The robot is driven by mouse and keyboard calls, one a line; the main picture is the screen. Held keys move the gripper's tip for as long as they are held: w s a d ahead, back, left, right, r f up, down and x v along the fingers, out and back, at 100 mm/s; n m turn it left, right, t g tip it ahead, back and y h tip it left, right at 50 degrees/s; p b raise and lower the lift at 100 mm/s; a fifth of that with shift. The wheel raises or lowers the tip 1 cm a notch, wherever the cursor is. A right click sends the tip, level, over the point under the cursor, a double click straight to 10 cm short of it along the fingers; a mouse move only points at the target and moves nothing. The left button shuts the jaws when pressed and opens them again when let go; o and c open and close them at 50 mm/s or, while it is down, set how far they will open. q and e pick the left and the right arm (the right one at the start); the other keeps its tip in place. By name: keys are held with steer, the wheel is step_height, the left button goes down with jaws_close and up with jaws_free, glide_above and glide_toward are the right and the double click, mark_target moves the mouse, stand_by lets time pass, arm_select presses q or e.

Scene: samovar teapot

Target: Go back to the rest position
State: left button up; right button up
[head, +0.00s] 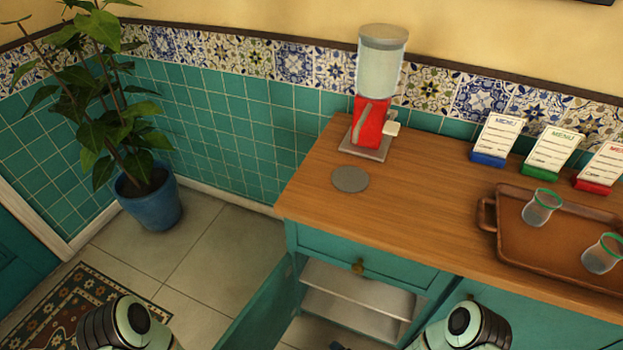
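Part of my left arm shows at the bottom left, over the floor and patterned rug. Part of my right arm shows at the bottom right, in front of the teal cabinet. Both look like rounded white and dark arm links, and both stand apart from the counter top. Neither gripper's fingers can be seen, so whether they are open or hold anything is hidden. A small dark shape at the bottom edge between the arms is too cut off to identify.
The wooden counter (400,205) holds a red dispenser (369,122), a grey disc (350,179), several menu cards and a brown tray (520,252) with two glasses. Below, a teal cabinet door (258,308) stands open before metal shelves (360,289). A potted plant (150,205) stands left.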

steer(key=s+d+r+n+g+h, duration=0.1)
steer(key=s+d+r+n+g, duration=0.1)
steer(key=s+d+n+g, duration=0.5)
arm_select(q)
steer(key=s+d+r+g+p, duration=0.1)
steer(key=s+r+p, duration=0.3)
steer(key=r+p, duration=0.5)
steer(key=s+d+r+g+h+p, duration=0.1)
steer(key=s+d+r+g+p, duration=0.1)
steer(key=r+p, duration=0.8)
steer(key=shift+s+d+m, duration=0.4)
steer(key=shift+s+d, duration=0.05)
steer(key=shift+s, duration=0.4)
arm_select(e)
steer(key=s+a+r+m, duration=0.1)
steer(key=s+a+r, duration=0.1)
steer(key=s+r, duration=0.3)
steer(key=s+a+r+y, duration=0.1)
steer(key=s+r, duration=0.4)
steer(key=r, duration=0.9)
steer(key=shift+s+a+r+m, duration=0.2)
steer(key=shift+a+m, duration=0.2)
steer(key=shift+a, duration=0.45)
